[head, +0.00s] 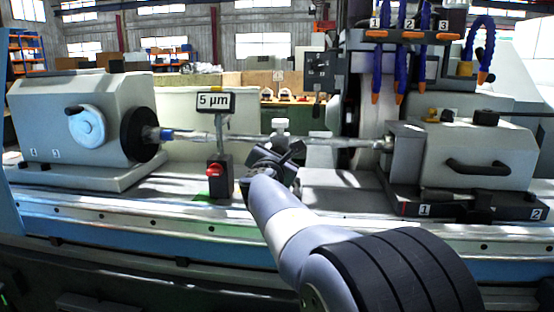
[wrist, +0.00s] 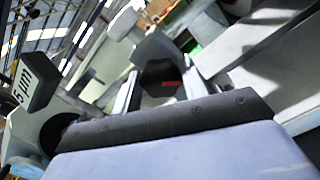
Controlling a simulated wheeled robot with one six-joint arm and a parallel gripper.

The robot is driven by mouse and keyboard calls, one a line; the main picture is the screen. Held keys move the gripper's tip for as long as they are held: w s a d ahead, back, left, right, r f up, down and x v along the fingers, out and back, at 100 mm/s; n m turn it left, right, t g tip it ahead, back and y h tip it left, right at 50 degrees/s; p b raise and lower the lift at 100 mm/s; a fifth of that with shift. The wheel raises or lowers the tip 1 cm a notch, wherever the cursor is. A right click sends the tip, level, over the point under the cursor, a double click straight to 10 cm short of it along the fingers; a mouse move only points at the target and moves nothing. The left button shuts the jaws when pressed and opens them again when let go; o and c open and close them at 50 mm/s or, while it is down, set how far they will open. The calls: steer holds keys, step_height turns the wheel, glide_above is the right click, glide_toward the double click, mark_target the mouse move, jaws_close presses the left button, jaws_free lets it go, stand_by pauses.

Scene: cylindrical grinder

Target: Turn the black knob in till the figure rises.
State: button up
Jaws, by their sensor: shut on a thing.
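The black knob (wrist: 160,72) shows in the wrist view as a dark faceted block with a small red mark, between the two pale fingers of my gripper (wrist: 162,88). The fingers are shut on it. In the head view my gripper (head: 284,158) is at the middle of the machine, below the long shaft, and it hides the knob, which I cannot make out there. The figure reads "5 µm" on a small sign (head: 215,102) on a post left of my gripper. The sign (wrist: 35,76) is also at the left of the wrist view, tilted.
A black block with a red knob (head: 215,172) stands at the post's foot, close left of my gripper. The shaft (head: 255,139) runs between the left headstock (head: 60,120) and the right tailstock (head: 470,155). Blue hoses (head: 399,50) hang at the upper right.

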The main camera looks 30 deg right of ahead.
stand_by(0.3)
steer(key=o, duration=1)
steer(key=v, duration=1.1)
steer(key=shift+w, duration=0.1)
